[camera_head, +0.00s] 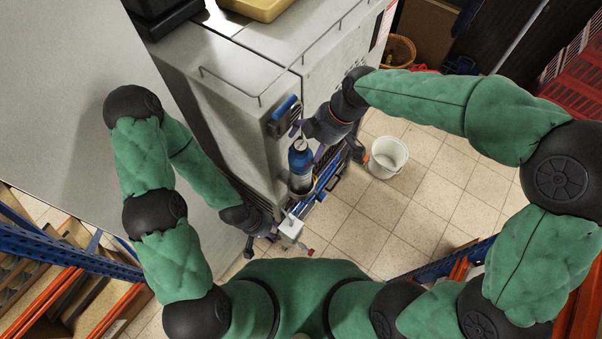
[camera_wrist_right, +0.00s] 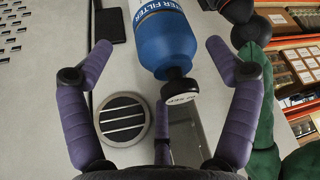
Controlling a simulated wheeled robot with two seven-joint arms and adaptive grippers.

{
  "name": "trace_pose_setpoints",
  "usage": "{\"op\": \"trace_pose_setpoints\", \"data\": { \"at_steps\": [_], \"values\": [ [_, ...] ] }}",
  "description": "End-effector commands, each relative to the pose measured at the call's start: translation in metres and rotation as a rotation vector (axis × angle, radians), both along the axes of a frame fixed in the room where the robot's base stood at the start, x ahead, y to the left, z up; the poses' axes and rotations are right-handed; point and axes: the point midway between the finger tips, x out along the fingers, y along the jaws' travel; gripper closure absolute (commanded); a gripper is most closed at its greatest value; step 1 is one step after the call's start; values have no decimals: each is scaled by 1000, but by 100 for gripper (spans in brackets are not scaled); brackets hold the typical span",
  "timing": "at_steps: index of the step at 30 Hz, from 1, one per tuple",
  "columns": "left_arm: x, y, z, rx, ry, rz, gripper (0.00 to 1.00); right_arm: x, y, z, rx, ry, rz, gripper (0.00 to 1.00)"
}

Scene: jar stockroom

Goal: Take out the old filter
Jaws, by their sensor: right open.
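The filter (camera_head: 301,160) is a cylinder with a blue upper end and a pale body, upright against the front of the grey cabinet. In the right wrist view the filter (camera_wrist_right: 166,42) shows its blue end, part of a label, and a black neck with a round cap. My right gripper (camera_head: 318,134) is beside the filter's upper end. In the wrist view its purple fingers (camera_wrist_right: 155,55) are spread wide, with the filter showing between them and not gripped. My left gripper (camera_head: 262,236) is lower, beside a small white box (camera_head: 291,227); its fingers are too small to read.
A round slotted vent (camera_wrist_right: 125,120) is on the cabinet surface. A rail (camera_head: 235,88) runs along the cabinet (camera_head: 225,115) top. Shelving racks stand at lower left and right.

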Motion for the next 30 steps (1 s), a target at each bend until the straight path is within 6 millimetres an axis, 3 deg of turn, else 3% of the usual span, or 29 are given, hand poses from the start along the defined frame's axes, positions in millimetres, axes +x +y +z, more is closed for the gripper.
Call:
{"op": "trace_pose_setpoints", "data": {
  "at_steps": [12,22,23,30],
  "values": [
    [0,0,11,0,-1,0,60,-6,20,-42,0,3,-1,11],
    [0,0,11,0,0,0,60,-6,23,-48,1,-1,-1,11],
    [0,0,11,0,0,0,60,-6,23,-48,1,-1,-1,17],
    [0,0,11,0,0,0,60,-6,22,-49,0,0,-1,84]
  ]
}}
